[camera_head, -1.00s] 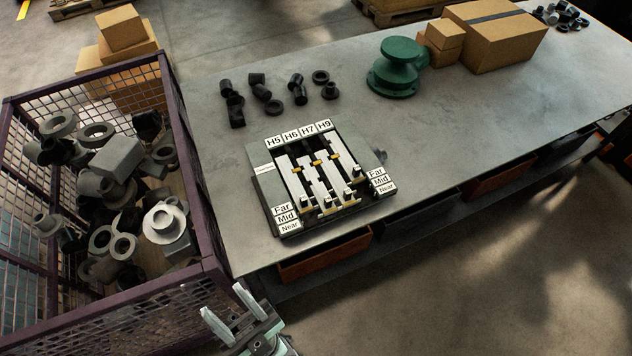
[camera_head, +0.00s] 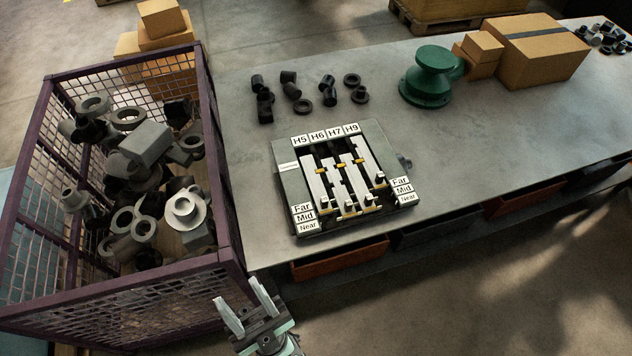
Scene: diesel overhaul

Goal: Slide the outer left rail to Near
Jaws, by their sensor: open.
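The rail fixture (camera_head: 285,205) lies flat on the grey workbench, with labels H5, H6, H7 and H9 along its back edge and Far, Mid, Near labels on both front sides. The outer left rail (camera_head: 314,180) is a pale bar under H5; its front end lies close to the left Far label (camera_head: 302,208). The left Near label (camera_head: 307,228) is at the front left corner. My gripper (camera_head: 244,301) is open and empty, off the bench's front edge, below and left of the fixture and apart from it.
A purple mesh crate (camera_head: 232,262) full of grey and black pipe parts stands left of the bench (camera_head: 440,150). Black fittings (camera_head: 302,106), a green flanged part (camera_head: 432,62) and cardboard boxes (camera_head: 540,55) sit behind the fixture. Orange bins (camera_head: 338,258) are under the bench.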

